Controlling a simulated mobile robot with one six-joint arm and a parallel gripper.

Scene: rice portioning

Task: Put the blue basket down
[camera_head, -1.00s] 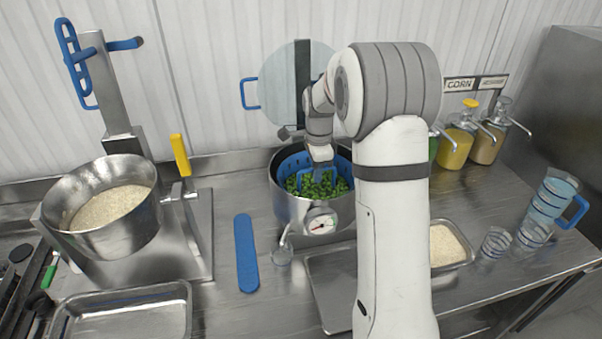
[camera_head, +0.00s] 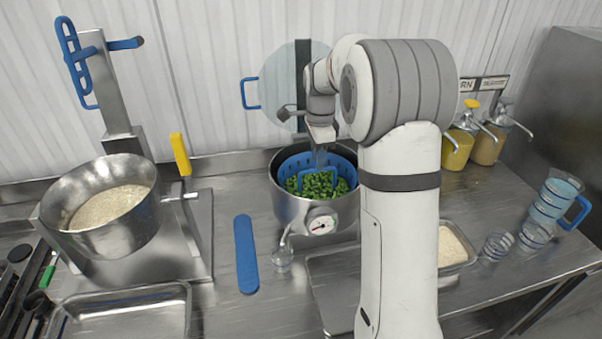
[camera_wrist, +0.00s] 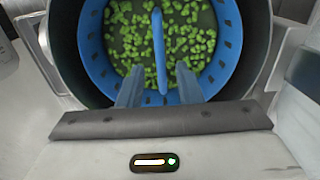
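The blue basket (camera_head: 296,163) holds green vegetable pieces and sits inside the steel pot (camera_head: 292,207) with a round gauge on its front. In the wrist view the basket (camera_wrist: 92,40) shows from above, ringed by the pot's dark inside. Its blue handle (camera_wrist: 158,55) runs between my two fingers. My gripper (camera_head: 320,160) is above the basket at the handle's top. In the wrist view my gripper (camera_wrist: 160,82) has its fingers spread, with a gap on each side of the handle. The pot's right side is close to my arm in the head view.
A tilted steel pan (camera_head: 105,240) of rice stands at the left. A rice tray (camera_head: 455,248), glasses, a blue-handled jug (camera_head: 556,190) and sauce pumps (camera_head: 460,145) are at the right.

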